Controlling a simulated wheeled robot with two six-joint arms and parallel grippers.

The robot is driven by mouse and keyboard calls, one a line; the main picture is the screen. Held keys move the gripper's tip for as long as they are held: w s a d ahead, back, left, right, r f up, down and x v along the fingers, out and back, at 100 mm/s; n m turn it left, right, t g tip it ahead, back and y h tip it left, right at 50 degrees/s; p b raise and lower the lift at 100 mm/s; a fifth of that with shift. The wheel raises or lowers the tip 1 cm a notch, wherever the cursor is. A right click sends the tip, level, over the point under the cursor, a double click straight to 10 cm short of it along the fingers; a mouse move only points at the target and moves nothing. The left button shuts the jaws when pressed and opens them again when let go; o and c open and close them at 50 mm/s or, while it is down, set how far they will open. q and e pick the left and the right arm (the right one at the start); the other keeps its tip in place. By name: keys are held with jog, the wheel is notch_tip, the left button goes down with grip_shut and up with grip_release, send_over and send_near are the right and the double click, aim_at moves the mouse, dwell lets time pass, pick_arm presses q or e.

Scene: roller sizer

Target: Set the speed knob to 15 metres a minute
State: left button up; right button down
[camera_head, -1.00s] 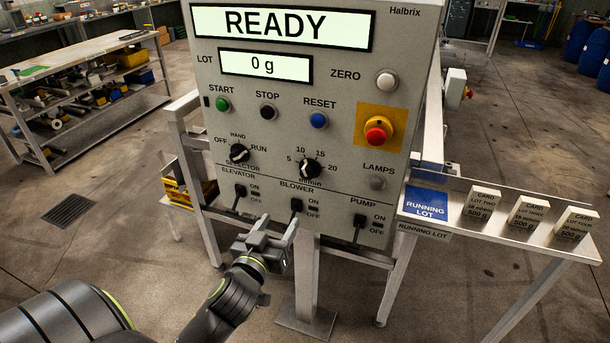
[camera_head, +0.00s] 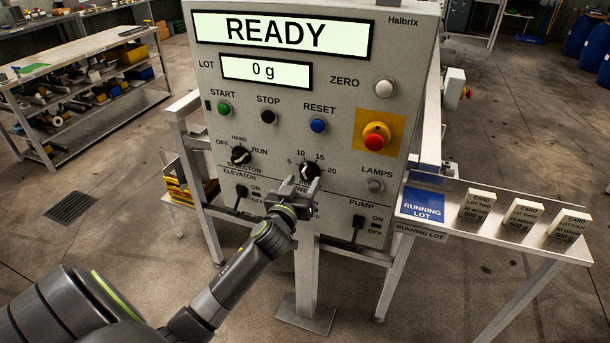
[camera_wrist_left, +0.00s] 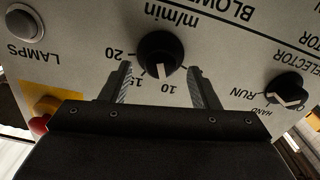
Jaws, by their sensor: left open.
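The speed knob (camera_head: 309,171) is a black dial on the grey panel, with 5, 10, 15 and 20 around it; its lower part is hidden by my gripper in the head view. In the left wrist view, upside down, the knob (camera_wrist_left: 160,50) has its white mark pointing close to the 10. My left gripper (camera_head: 300,184) is open and empty just below and in front of the knob. In the left wrist view its fingers (camera_wrist_left: 159,72) spread to either side of the knob, and I see no contact. The 15 is partly hidden by a finger there. My right gripper is out of view.
The selector knob (camera_head: 240,155) is left of the speed knob and the lamps button (camera_head: 375,185) is right. The red emergency stop (camera_head: 376,135) is above right. The elevator switch (camera_head: 241,197) and pump switch (camera_head: 357,228) are below; my gripper covers the blower switch.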

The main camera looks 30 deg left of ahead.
pick_arm(q)
jog(key=shift+x, duration=1.4)
jog(key=c, duration=1)
jog(key=shift+o, duration=0.2)
jog(key=shift+m, duration=0.4)
jog(key=m, duration=0.3)
jog(key=shift+m, duration=0.3)
jog(key=m, duration=0.5)
jog(key=shift+d, duration=0.1)
jog(key=shift+m+p, duration=0.3)
